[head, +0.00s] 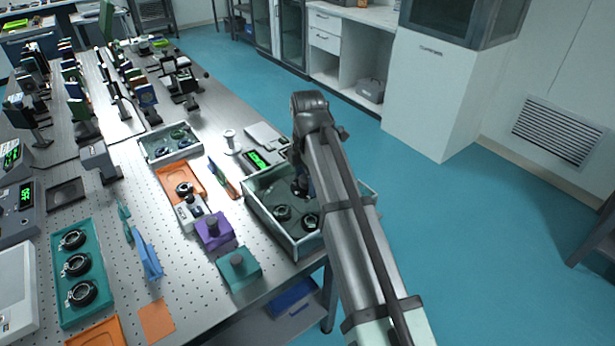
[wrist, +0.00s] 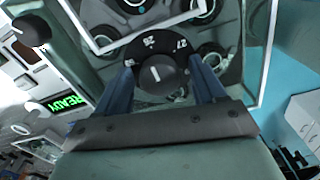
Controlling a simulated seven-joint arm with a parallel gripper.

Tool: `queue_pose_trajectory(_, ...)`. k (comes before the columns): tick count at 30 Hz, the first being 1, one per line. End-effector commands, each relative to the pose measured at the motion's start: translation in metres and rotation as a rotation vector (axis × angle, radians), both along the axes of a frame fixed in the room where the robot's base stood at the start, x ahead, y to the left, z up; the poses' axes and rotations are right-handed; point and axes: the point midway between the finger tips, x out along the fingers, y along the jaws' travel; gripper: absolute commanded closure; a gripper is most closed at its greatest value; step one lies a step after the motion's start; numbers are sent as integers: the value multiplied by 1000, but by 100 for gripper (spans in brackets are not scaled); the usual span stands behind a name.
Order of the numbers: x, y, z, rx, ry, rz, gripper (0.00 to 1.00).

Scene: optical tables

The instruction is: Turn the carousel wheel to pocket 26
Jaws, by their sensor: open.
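The carousel wheel (wrist: 150,47) is a dark disc with white numbers in the wrist view. One number near its far edge looks like 26, and 27 is to its right. A round dark knob (wrist: 157,78) with a short white mark stands at its middle. My gripper (wrist: 160,66) is open, with one blue-grey finger on each side of the knob. I cannot tell whether the fingers touch it. In the head view my gripper (head: 301,187) is low over the grey-walled tray (head: 262,222), and my arm hides most of the wheel.
Round black-rimmed parts (head: 283,212) lie in the tray. A purple block (head: 213,233) and a teal block (head: 238,272) stand to its left. The blue floor (head: 480,230) to the right is open.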

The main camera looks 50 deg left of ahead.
Motion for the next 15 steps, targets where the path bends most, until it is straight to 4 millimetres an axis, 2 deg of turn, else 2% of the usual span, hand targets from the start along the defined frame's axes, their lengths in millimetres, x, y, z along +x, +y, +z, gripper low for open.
queue_pose_trajectory(8,1,1,6,1,-1,-1,31)
queue_pose_trajectory(15,1,2,40,3,-2,-1,31)
